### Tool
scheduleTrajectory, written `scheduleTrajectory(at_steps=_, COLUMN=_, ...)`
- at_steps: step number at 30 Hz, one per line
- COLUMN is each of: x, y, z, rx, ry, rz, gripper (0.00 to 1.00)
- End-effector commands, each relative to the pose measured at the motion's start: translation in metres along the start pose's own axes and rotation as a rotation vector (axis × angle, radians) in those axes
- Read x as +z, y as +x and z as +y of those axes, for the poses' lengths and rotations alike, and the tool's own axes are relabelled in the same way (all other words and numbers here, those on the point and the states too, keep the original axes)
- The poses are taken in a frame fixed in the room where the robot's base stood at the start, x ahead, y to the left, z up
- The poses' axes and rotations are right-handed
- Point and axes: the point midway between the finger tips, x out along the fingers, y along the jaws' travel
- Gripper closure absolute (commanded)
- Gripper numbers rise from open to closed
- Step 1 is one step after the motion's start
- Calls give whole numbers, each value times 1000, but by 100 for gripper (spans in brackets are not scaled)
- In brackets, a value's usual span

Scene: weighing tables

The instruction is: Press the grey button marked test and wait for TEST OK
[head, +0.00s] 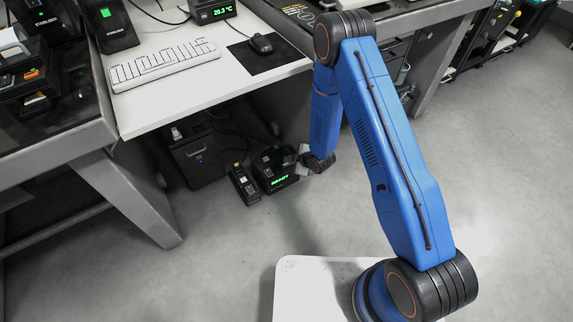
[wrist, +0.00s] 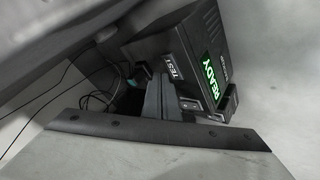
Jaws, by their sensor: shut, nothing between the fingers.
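A black box (head: 267,163) sits on the floor below the white desk, and its green display (head: 280,181) is lit. In the wrist view the box (wrist: 155,46) appears tilted, its display (wrist: 210,82) reads READY, and a white label (wrist: 173,66) reads TEST. My gripper (wrist: 154,90) is shut and empty, with its fingers close to the box beside the TEST label. In the head view my gripper (head: 304,160) is at the right side of the box, partly hidden by my arm. I cannot make out the grey button clearly, nor tell whether the fingers touch it.
A smaller black device (head: 243,186) stands on the floor left of the box, and a dark computer case (head: 195,155) is behind it. The desk top (head: 165,95) overhangs them, carrying a keyboard (head: 165,66). Loose cables (wrist: 85,97) lie behind the box. Open floor lies in front.

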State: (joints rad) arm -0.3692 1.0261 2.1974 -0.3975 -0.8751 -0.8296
Motion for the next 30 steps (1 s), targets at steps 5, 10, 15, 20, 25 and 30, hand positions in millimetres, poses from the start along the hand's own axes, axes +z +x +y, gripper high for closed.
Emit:
scheduleTrajectory(at_steps=5, x=0, y=0, z=0, rx=0, ry=0, rz=0, gripper=100)
scheduleTrajectory(at_steps=10, x=0, y=0, z=0, rx=0, ry=0, rz=0, gripper=100)
scheduleTrajectory(at_steps=15, x=0, y=0, z=0, rx=0, ry=0, rz=0, gripper=100)
scheduleTrajectory(at_steps=20, x=0, y=0, z=0, rx=0, ry=0, rz=0, gripper=100)
scheduleTrajectory(at_steps=25, x=1, y=2, z=-2, rx=0, ry=0, rz=0, gripper=100)
scheduleTrajectory(at_steps=30, x=4, y=5, z=-4, rx=0, ry=0, rz=0, gripper=100)
